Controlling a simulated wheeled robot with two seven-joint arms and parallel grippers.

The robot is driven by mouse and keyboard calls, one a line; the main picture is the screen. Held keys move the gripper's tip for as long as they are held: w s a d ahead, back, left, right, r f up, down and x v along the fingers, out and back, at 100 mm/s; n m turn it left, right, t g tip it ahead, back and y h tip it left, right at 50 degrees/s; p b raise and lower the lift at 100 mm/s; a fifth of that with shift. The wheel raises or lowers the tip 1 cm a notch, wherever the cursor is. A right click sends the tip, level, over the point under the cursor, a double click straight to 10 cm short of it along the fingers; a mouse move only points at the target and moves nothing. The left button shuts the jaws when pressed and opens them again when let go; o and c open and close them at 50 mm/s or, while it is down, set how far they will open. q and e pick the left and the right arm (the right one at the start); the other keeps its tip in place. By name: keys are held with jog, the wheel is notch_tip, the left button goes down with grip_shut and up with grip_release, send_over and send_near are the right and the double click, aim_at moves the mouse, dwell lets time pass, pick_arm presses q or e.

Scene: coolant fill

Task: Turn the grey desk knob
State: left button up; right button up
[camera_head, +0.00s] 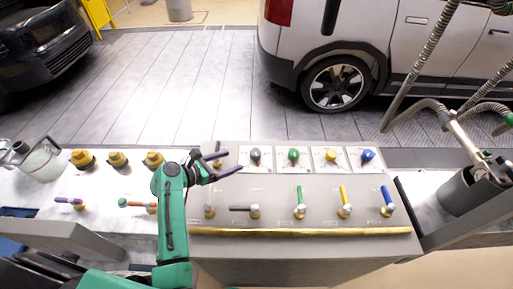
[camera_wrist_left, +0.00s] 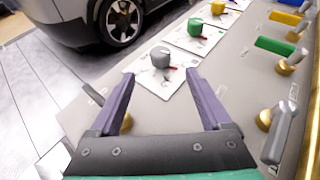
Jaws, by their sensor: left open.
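The grey desk knob (camera_head: 255,156) stands on a white plate in the back row of the desk, leftmost of its row. My left gripper (camera_head: 229,162) is open and empty, just left of the knob, its purple fingers pointing toward it. In the left wrist view the grey knob (camera_wrist_left: 160,57) shows just beyond and between the tips of the open left gripper (camera_wrist_left: 160,76); the fingers look apart from it. A red mark lies on its plate at the right. My right gripper is not in view.
Green (camera_head: 293,155), yellow (camera_head: 331,155) and blue (camera_head: 368,155) knobs continue the row to the right. Several levers, such as the green lever (camera_head: 300,200), stand in front. A yellow-brown bar (camera_head: 300,232) edges the desk. A white car (camera_head: 340,45) is parked behind.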

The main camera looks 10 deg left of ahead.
aim_at(254, 153)
pick_arm(q)
jog(key=x, duration=0.4)
jog(key=shift+w+d+r, duration=0.1)
jog(key=shift+d, duration=0.2)
jog(key=x, duration=0.8)
jog(key=shift+w+a+f+p, duration=0.15)
jog(key=shift+f+p, duration=0.1)
jog(key=shift+p, duration=0.05)
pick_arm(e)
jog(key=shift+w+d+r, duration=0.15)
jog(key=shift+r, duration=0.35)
pick_arm(q)
grip_shut()
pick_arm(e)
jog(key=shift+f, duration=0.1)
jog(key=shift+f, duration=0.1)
